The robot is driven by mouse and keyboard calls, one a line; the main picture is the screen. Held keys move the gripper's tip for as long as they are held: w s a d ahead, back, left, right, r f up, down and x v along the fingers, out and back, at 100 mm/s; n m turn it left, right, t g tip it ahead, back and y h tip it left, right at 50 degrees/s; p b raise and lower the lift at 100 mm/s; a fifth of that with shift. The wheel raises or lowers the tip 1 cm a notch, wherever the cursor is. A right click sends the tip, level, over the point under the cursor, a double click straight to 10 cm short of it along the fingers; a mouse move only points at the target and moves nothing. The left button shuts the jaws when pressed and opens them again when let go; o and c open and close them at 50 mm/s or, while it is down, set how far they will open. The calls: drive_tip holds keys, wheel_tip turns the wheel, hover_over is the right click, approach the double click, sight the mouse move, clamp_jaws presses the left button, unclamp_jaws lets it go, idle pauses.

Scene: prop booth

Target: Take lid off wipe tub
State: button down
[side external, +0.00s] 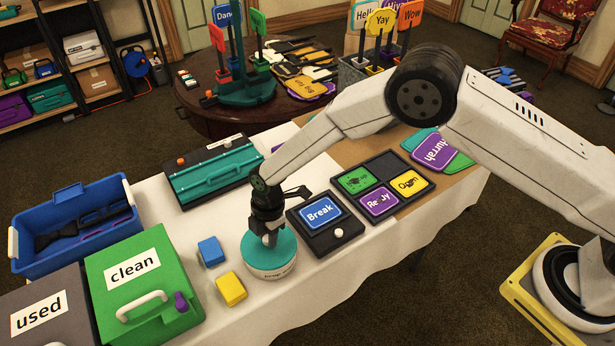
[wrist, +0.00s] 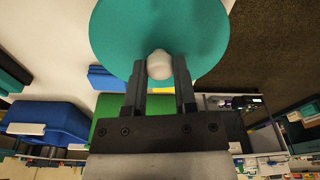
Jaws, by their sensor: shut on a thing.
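The wipe tub (side external: 270,272) stands on the white-covered table, a low round white body with dark lettering, partly cut off by its lid. The teal round lid (side external: 286,247) is over the tub; I see no clear gap between them. In the wrist view the lid (wrist: 210,35) fills the top middle, with a white knob (wrist: 159,65) at its centre. My gripper (side external: 268,236) points down onto the lid from above. In the wrist view my gripper (wrist: 160,78) is shut on the knob, one finger on each side.
A blue sponge (side external: 211,251) and a yellow sponge (side external: 231,289) lie left of the tub. The green "clean" box (side external: 150,265) and blue bin (side external: 75,205) are farther left. The "Break" sign (side external: 319,212) lies on a black tray close at right. Bare cloth shows in front of the tub.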

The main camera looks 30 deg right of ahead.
drive_tip(key=shift+r, duration=0.1)
drive_tip(key=shift+r, duration=0.7)
drive_tip(key=s+d+r, duration=0.6)
drive_tip(key=s+r, duration=0.5)
drive_tip(key=s, duration=0.1)
drive_tip(key=shift+s+r, duration=0.2)
drive_tip(key=shift+s, duration=0.1)
drive_tip(key=shift+d, duration=0.15)
drive_tip(key=w+d+r+m, duration=0.2)
drive_tip(key=d+m, duration=0.8)
drive_tip(key=d, duration=0.1)
drive_tip(key=w+d+r+m+t+h, duration=0.1)
drive_tip(key=w+d+m, duration=0.2)
drive_tip(key=d+m, duration=0.7)
drive_tip(key=shift+w+d+r+t, duration=0.3)
drive_tip(key=shift+d+r, duration=0.05)
drive_tip(key=shift+r, duration=0.05)
drive_tip(key=shift+w, duration=0.1)
